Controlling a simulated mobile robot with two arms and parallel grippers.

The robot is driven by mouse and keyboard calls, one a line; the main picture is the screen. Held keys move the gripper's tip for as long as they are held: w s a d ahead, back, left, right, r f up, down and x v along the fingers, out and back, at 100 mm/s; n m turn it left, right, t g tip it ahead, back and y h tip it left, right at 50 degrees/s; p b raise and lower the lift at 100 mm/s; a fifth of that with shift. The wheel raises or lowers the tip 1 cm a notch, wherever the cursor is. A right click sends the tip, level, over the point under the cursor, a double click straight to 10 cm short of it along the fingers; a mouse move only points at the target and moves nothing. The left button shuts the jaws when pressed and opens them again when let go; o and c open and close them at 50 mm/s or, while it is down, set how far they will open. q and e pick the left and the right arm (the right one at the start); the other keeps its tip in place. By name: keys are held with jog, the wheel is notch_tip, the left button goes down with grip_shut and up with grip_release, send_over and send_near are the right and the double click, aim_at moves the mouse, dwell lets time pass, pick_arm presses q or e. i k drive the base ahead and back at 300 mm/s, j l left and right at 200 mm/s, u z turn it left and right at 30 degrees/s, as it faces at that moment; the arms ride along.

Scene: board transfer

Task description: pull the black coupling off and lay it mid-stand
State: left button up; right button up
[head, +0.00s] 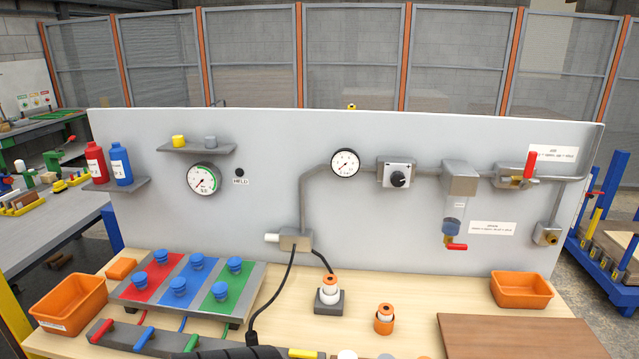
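Two black hoses (283,287) come from a grey block on the panel. The longer one runs down to a small black end piece (252,338) at the bottom centre, which may be the black coupling; I cannot tell for sure. A dark ribbed shape (238,353) beneath it is cut off by the frame edge. The shorter hose ends by a white and orange fitting (329,286) upright on a dark square base (329,305). A grey front rail (120,341) carries red, blue and green handles; its right part is hidden. I see neither gripper clearly.
A sloped stand (133,299) has red, blue and green strips with several blue knobs. Orange bins sit at left (70,304) and right (521,290). An orange and white fitting (384,319) and a brown board (520,337) lie on the bench. A grey panel (270,150) closes the back.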

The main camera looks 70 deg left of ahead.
aim_at(325, 335)
jog(key=k+u, duration=0.1)
jog(key=u, duration=2.45)
